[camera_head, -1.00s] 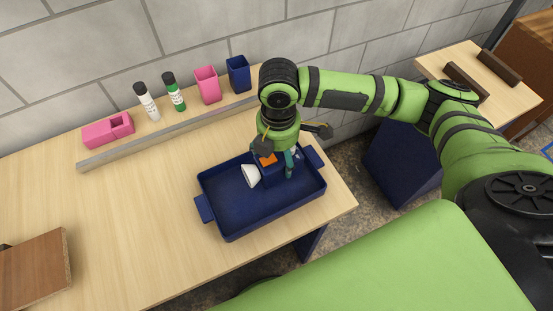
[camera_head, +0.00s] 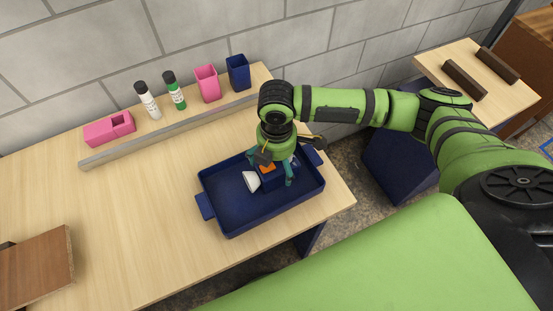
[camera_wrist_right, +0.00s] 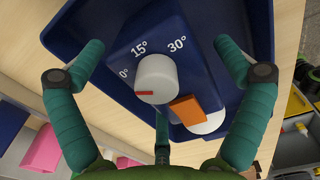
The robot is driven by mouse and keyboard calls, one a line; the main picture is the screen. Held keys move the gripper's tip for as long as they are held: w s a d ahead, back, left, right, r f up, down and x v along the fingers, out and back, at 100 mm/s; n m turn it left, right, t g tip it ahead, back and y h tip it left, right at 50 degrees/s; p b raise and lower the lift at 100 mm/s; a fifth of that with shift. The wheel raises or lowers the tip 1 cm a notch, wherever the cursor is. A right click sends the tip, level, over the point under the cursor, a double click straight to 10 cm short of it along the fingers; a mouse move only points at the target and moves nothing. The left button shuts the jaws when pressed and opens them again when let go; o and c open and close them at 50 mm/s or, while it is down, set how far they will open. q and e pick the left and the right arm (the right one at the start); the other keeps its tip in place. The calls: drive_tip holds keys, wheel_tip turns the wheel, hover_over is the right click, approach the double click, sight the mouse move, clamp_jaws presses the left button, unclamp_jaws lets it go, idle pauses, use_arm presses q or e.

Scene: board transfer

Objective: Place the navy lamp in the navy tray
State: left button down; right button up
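In the right wrist view the lamp (camera_wrist_right: 125,72) shows a white knob and angle marks. My right gripper (camera_head: 277,172) points down over it. My left gripper is out of view.
Behind a grey rail (camera_head: 170,132) stand a pink holder (camera_head: 109,129), a white bottle (camera_head: 148,101), a green bottle (camera_head: 175,92), a pink cup (camera_head: 207,84) and a navy cup (camera_head: 238,72). A brown board (camera_head: 38,270) lies front left. The table's middle left is clear.

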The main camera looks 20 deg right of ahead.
wheel_tip(320, 180, up, 12)
drive_tip(key=b, duration=0.2)
drive_tip(key=shift+r, duration=0.15)
idle(0.5)
